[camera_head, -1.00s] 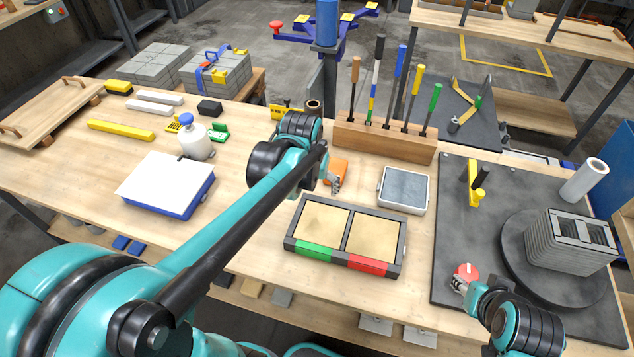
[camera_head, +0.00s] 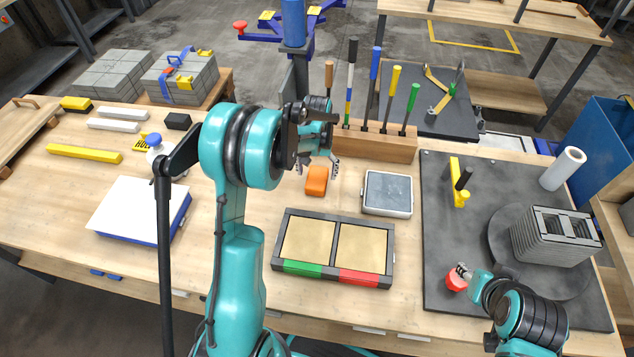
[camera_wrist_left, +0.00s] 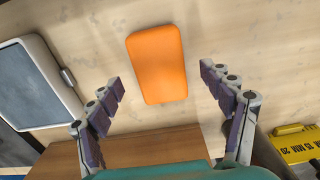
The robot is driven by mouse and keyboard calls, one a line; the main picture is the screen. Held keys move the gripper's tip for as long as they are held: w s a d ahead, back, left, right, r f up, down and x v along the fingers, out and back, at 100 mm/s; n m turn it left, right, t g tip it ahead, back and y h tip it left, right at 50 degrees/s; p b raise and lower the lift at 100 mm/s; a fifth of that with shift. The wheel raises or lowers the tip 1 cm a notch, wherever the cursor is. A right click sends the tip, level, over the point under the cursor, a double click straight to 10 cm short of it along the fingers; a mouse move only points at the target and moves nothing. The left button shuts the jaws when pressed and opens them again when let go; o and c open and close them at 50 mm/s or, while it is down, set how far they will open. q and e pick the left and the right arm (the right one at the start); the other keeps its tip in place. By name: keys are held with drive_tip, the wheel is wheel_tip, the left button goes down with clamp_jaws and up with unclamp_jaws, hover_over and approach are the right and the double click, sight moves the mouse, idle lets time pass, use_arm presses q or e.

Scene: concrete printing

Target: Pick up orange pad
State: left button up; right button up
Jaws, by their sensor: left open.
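The orange pad (camera_head: 317,181) lies flat on the wooden table, between the tool block and the two-compartment tray. In the left wrist view the orange pad (camera_wrist_left: 157,64) is fully visible, slightly tilted in the picture, ahead of the fingertips. My left gripper (camera_head: 318,166) is open and empty above the pad, with its fingers spread to either side. The left wrist view shows its two purple-padded fingers (camera_wrist_left: 160,84) wide apart, not touching the pad. My right gripper (camera_head: 462,272) is at a red round object (camera_head: 456,280) on the dark mat; its contact is too small to judge.
The wooden tool block (camera_head: 375,142) with upright handles stands just behind the pad. A grey-topped box (camera_head: 388,193) lies close to its right. The tray with sand-coloured panels (camera_head: 333,248) is in front. A white-topped box (camera_head: 140,208) lies left.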

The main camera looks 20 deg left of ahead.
sight(317, 177)
use_arm(q)
wheel_tip(317, 177, down, 4)
drive_tip(key=shift+w+r+b, duration=0.1)
drive_tip(key=shift+r+b, duration=0.1)
drive_tip(key=shift+b, duration=0.35)
drive_tip(key=shift+r, duration=0.1)
drive_tip(key=c, duration=1.2)
drive_tip(key=shift+c, duration=0.2)
drive_tip(key=shift+r, duration=0.1)
wheel_tip(317, 177, up, 5)
drive_tip(key=shift+f+p, duration=0.2)
drive_tip(key=shift+p, duration=1)
drive_tip(key=w+d+r+p, duration=0.2)
drive_tip(key=w+d+r, duration=0.4)
drive_tip(key=w+d, duration=0.2)
drive_tip(key=shift+d+p, duration=0.2)
drive_tip(key=shift+p, duration=0.2)
drive_tip(key=shift+r, duration=0.1)
